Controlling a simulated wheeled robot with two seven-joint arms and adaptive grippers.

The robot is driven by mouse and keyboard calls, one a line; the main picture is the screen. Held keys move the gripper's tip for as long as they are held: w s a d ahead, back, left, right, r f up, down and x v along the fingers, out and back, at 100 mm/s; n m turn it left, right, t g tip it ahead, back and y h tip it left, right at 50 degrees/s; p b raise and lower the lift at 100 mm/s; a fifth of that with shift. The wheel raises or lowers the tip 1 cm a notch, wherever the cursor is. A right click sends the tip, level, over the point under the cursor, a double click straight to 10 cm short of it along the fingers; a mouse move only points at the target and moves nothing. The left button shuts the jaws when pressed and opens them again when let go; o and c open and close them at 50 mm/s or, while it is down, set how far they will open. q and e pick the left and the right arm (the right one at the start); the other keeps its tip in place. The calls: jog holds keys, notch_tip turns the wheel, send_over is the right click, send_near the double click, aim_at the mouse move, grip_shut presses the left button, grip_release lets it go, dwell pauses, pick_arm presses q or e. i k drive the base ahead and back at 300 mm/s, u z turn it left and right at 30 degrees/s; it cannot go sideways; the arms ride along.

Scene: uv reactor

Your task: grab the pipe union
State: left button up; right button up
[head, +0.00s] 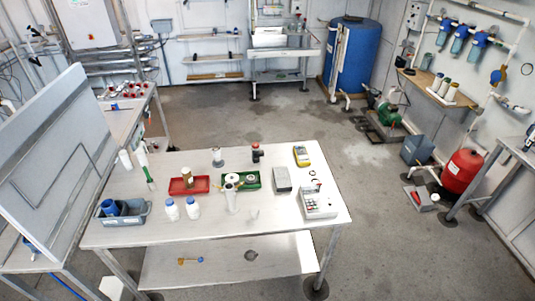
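No part is clearly recognisable as the pipe union; the small fittings are too small to tell apart. A dark upright fitting with a reddish part (256,153) stands at the back of the white table. A pale grey cylindrical piece (217,157) stands to its left. A small pale fitting (253,215) lies near the front edge, and a white upright cylinder (232,200) stands left of it. A green tray (264,183) with white round parts lies mid-table. Neither of my grippers is in view.
Open floor (350,185) lies behind and right.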

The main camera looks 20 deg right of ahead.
aim_at(218, 163)
jog(key=z, duration=0.1)
jog(key=i, duration=0.45)
jog(key=u, duration=0.6)
jog(key=i, duration=0.85)
jog(key=u, duration=0.15)
